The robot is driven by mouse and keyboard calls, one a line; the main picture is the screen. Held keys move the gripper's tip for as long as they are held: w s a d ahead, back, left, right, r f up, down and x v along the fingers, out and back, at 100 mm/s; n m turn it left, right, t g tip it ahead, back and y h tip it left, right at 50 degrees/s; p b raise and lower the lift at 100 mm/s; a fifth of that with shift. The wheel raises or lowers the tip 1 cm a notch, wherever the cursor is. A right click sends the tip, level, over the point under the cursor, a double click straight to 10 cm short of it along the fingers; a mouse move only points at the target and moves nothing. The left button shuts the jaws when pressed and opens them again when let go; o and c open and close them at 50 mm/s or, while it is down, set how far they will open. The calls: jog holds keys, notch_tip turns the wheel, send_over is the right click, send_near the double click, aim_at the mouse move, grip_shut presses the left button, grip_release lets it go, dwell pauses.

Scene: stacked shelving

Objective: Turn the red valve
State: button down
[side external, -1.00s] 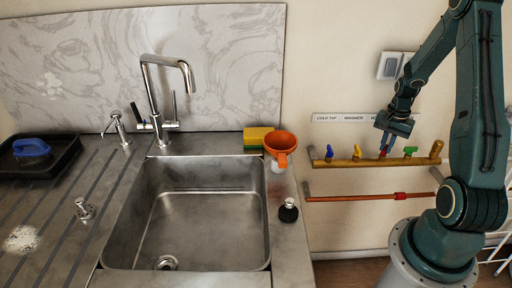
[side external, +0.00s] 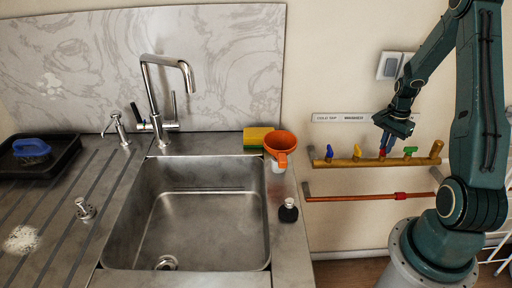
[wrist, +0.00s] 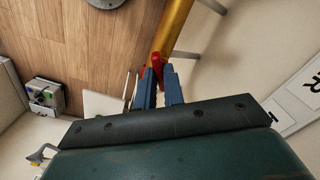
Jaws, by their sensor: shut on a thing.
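The red valve (wrist: 156,66) is a small red handle on a yellow pipe (wrist: 176,22). In the wrist view it sits between the blue fingertips of my gripper (wrist: 160,76), which is shut on it. In the side view my gripper (side external: 384,143) reaches down to the yellow pipe (side external: 345,163), and only a little of the red valve (side external: 382,154) shows below the fingers. A blue valve (side external: 329,152) and a yellow valve (side external: 357,152) stand to its left, and a green valve (side external: 410,150) to its right.
A copper pipe (side external: 350,198) with a red fitting runs below the yellow one. A label strip (side external: 340,117) is on the wall above, partly hidden by my arm. The sink (side external: 200,215), an orange funnel (side external: 280,143) and a dark bottle (side external: 288,212) are to the left.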

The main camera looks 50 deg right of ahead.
dwell(0.4)
jog(key=shift+m, duration=3.2)
jog(key=c, duration=1.6)
grip_release()
jog(key=shift+c, duration=0.2)
jog(key=shift+r, duration=0.1)
jog(key=shift+r, duration=2.4)
